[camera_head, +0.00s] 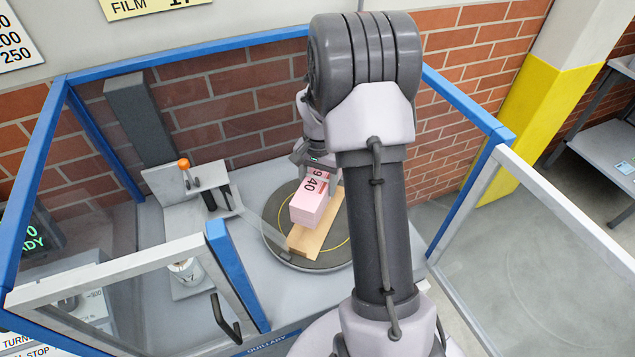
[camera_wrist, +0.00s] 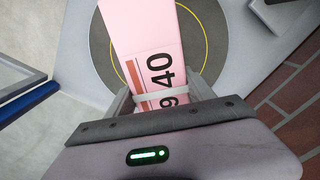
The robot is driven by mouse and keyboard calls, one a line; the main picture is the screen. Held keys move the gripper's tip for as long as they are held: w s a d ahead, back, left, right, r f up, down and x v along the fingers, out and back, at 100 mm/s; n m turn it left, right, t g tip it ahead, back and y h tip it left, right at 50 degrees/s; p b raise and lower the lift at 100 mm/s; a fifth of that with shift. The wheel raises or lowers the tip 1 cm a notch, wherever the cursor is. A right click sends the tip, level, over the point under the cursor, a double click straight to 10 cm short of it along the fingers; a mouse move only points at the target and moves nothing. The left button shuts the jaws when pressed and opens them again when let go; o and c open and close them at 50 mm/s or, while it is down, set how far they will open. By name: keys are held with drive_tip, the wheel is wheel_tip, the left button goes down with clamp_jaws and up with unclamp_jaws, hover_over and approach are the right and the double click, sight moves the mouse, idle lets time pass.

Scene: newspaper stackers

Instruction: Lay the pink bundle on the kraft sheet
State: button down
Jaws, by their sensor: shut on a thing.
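The pink bundle (camera_head: 307,210) is a block with a white band and black printing reading "940". My gripper (camera_head: 320,176) is shut on its far end. In the wrist view the bundle (camera_wrist: 145,35) lies between the two fingers of my gripper (camera_wrist: 160,94) and extends away from them. The tan kraft sheet (camera_head: 303,243) lies on the round dark turntable (camera_head: 277,236). The bundle is over the sheet, roughly lined up with it; I cannot tell whether they touch. The sheet is hidden in the wrist view.
A blue-framed enclosure with clear panels surrounds the turntable. A grey bracket with an orange-knobbed lever (camera_head: 184,168) stands to its left, near a white roll or cup (camera_head: 185,270). A brick wall (camera_head: 228,95) is behind. A white-framed door panel (camera_head: 540,240) stands open at right.

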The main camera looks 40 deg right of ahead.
wheel_tip(320, 180, down, 7)
drive_tip(key=b, duration=0.5)
drive_tip(key=shift+f, duration=0.15)
drive_tip(key=shift+f+b, duration=0.55)
drive_tip(key=shift+b, duration=0.05)
drive_tip(key=shift+c, duration=1.4)
unclamp_jaws()
